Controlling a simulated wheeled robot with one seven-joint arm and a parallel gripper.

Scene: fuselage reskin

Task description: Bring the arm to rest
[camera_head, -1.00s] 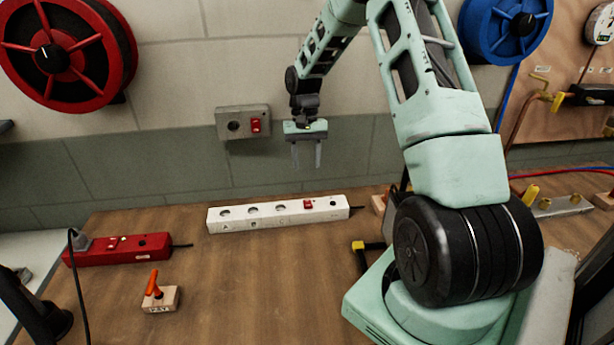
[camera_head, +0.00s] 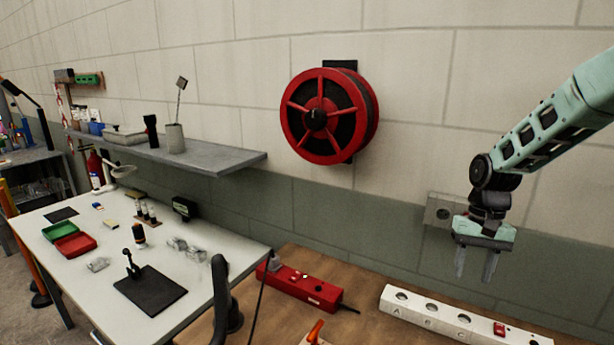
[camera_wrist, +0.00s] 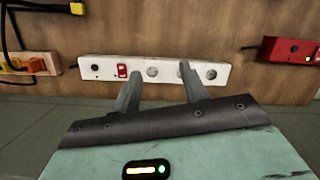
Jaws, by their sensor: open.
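My gripper (camera_head: 476,264) hangs at the right of the head view with its two fingers pointing down. The fingers are apart with nothing between them. It is above the wooden bench, in front of the wall and partly in front of a grey wall socket box (camera_head: 438,210). In the wrist view my gripper (camera_wrist: 157,82) shows both fingers spread, with the white power strip (camera_wrist: 100,68) beyond them. The white power strip also lies below my gripper in the head view (camera_head: 455,322). Most of my arm is out of the head view at the right.
A red power strip (camera_head: 305,288) lies on the wooden bench (camera_head: 350,327), left of the white strip. A red reel (camera_head: 322,117) hangs on the wall. At left are a grey shelf (camera_head: 200,158) and a white table (camera_head: 190,265) with small items.

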